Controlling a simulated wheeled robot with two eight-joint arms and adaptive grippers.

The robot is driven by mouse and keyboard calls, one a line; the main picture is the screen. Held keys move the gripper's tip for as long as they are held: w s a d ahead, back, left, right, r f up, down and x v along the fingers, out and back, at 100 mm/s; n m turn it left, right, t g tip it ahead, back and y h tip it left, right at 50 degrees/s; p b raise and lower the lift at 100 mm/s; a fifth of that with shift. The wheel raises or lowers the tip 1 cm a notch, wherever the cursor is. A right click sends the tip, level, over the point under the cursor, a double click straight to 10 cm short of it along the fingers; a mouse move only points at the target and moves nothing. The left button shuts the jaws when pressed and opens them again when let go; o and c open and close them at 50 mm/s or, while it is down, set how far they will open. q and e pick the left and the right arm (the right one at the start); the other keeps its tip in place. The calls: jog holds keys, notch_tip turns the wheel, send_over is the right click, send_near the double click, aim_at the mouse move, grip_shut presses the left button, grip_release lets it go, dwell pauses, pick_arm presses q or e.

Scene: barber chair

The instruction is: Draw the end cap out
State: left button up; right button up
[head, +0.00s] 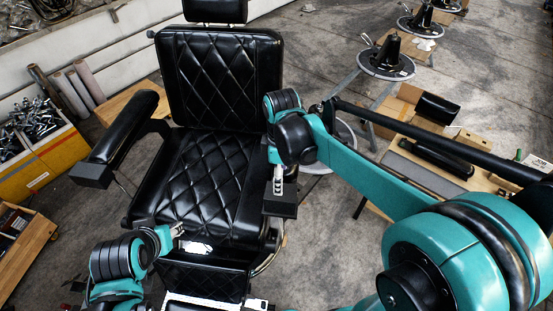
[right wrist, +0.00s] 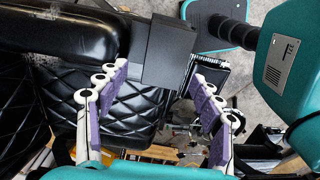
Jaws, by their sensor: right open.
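The black, box-shaped end cap (head: 280,205) sits at the front of the chair's armrest on the right of the head view. In the right wrist view the end cap (right wrist: 168,52) lies just beyond my right fingertips, against the padded armrest (right wrist: 82,33). A narrow dark line shows where they meet. My right gripper (right wrist: 160,76) is open and empty, with its two purple-padded fingers spread apart. In the head view my right gripper (head: 278,181) is above the cap, partly hidden by my wrist. My left gripper (head: 178,229) is near the seat's front left corner; its fingers are too small to read.
The black quilted barber chair (head: 205,175) fills the middle. Its other armrest (head: 127,122) has a similar block (head: 92,175). A wooden bench (head: 430,168) with parts stands right. A yellow-grey bin (head: 55,165) of metal parts stands left. Open concrete floor lies around.

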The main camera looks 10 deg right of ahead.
jog(key=f, duration=0.1)
jog(key=s+f, duration=0.1)
jog(key=f, duration=0.1)
jog(key=shift+s+f, duration=0.25)
jog(key=shift+s, duration=0.1)
jog(key=f, duration=0.1)
jog(key=w+f, duration=0.1)
jog(key=f, duration=0.1)
jog(key=shift+w+f, duration=0.1)
jog(key=shift+s+f, duration=0.1)
jog(key=shift+s, duration=0.25)
jog(key=shift+w, duration=0.1)
jog(key=c, duration=1.5)
pick_arm(q)
jog(key=shift+s+r, duration=0.1)
jog(key=shift+s, duration=0.4)
jog(key=shift+r+p, duration=2.05)
jog(key=shift+p, duration=0.05)
pick_arm(e)
jog(key=shift+r, duration=3)
